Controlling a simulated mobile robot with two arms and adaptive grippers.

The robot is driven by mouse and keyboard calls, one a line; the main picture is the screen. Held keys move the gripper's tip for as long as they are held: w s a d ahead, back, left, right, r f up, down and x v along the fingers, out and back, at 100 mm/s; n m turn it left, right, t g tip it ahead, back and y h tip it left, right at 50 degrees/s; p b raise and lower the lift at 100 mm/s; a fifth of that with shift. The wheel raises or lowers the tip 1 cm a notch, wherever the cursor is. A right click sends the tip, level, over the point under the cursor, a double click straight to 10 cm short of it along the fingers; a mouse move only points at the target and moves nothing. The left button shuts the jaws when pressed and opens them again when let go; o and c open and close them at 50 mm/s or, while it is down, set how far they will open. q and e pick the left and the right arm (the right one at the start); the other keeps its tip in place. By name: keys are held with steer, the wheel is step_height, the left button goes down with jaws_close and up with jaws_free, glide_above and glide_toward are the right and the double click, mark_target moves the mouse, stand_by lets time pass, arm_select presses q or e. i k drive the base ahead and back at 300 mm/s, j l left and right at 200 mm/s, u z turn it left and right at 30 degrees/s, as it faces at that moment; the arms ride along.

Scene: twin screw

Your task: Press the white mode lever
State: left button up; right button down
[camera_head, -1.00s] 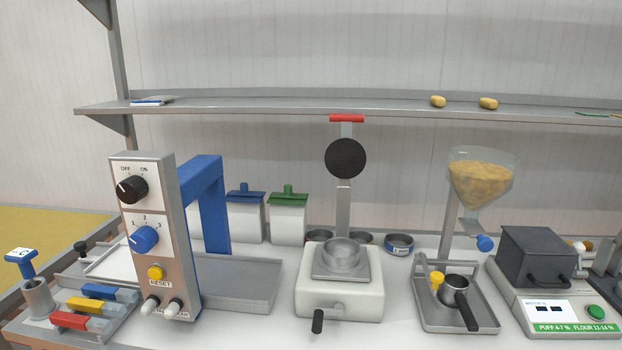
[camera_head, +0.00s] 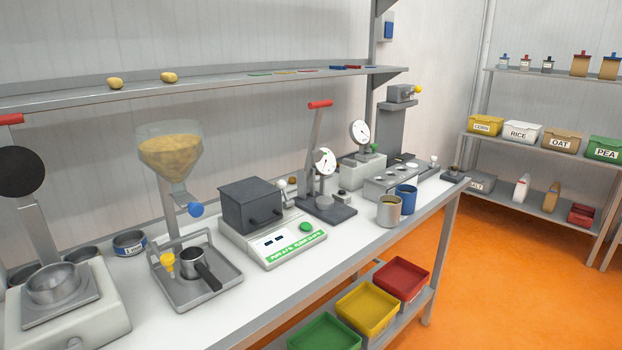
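I cannot pick out a white mode lever for certain. A small white-tipped knob (camera_head: 433,159) stands near the far right end of the bench, beside a low grey device with round wells (camera_head: 392,182). Another small pale part (camera_head: 283,184) shows at the right side of the dark grey box machine (camera_head: 251,205), too small to make out. The control panel with the black and blue dials is out of view. Neither of my grippers is in view.
The white bench (camera_head: 150,325) carries a hopper of yellow grains (camera_head: 170,155), a press with a red handle (camera_head: 320,105) and two cups near its front edge. Coloured trays (camera_head: 400,278) sit below. The orange floor (camera_head: 480,275) to the right is clear.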

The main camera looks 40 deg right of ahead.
mark_target(281, 184)
steer(key=z, duration=1)
steer(key=l+u, duration=0.25)
